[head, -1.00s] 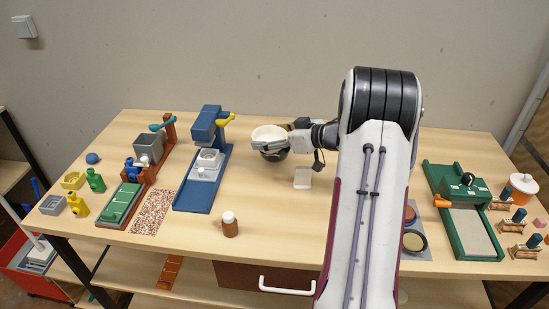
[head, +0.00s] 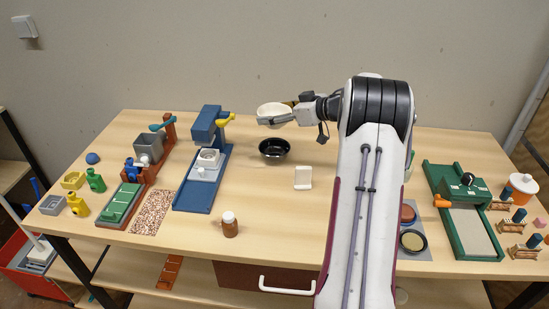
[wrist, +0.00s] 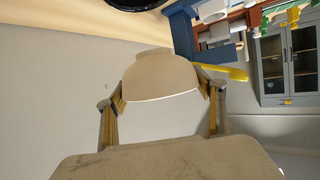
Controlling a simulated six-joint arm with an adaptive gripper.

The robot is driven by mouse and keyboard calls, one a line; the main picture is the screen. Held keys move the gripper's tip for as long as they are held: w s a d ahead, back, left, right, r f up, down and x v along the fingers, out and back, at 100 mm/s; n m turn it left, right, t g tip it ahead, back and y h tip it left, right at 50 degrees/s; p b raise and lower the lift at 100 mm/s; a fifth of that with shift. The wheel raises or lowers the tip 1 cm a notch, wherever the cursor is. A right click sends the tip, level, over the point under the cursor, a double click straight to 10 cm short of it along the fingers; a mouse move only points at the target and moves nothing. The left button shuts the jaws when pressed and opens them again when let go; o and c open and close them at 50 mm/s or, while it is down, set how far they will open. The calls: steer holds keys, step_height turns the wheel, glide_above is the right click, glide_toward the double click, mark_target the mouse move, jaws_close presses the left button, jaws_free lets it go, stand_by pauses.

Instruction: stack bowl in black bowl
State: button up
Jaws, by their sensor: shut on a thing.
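A cream-white bowl (head: 271,110) is held in my gripper (head: 283,115), up off the table. In the wrist view, the pale bowl (wrist: 160,76) sits between the two fingers, one on each side. The black bowl (head: 274,150) stands upright on the table, below the held bowl in the head view and apart from it. Its inside looks empty. A dark curved part of the black bowl (wrist: 138,4) shows at the top edge of the wrist view.
A blue press-like stand (head: 203,160) with a yellow handle is left of the black bowl. A small white holder (head: 303,178) and a brown bottle (head: 229,224) stand nearer the front. The table around the black bowl is mostly clear.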

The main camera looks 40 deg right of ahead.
mark_target(264, 142)
stand_by(0.3)
step_height(264, 142, down, 6)
stand_by(0.5)
steer(key=shift+f, duration=0.2)
steer(key=shift+f, duration=1.8)
steer(key=shift+f, duration=0.6)
steer(key=o, duration=1.2)
